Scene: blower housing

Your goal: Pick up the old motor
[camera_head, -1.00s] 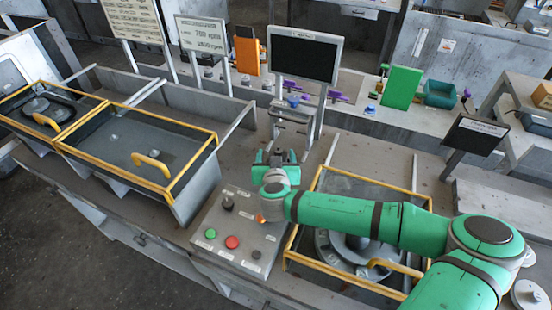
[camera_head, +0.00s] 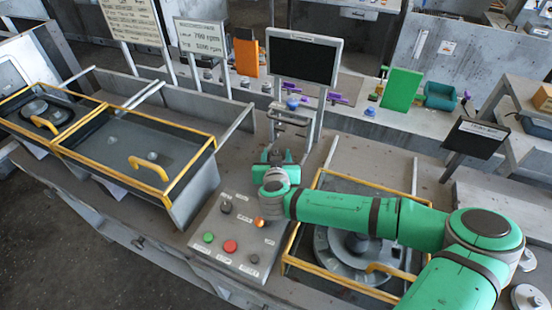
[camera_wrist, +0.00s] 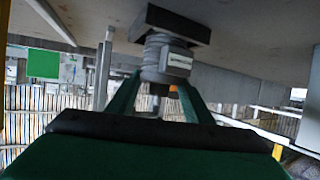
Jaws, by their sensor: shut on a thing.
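The motor (camera_wrist: 166,58) is a grey ribbed cylinder with a pale label, in the wrist view. A black block (camera_wrist: 172,24) adjoins its end at the top of that view. The green fingers of my gripper (camera_wrist: 160,82) reach up on both sides of the motor and are shut on it. In the head view my gripper (camera_head: 279,157) is at the foot of the monitor stand, behind the control panel. There the motor is mostly hidden by my gripper and cannot be made out clearly.
The control panel (camera_head: 236,230) with green and red buttons lies just in front of my gripper. A yellow-framed housing (camera_head: 330,273) is under my arm. Yellow-framed covers (camera_head: 140,158) are at left. The monitor (camera_head: 304,58) stands behind my gripper.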

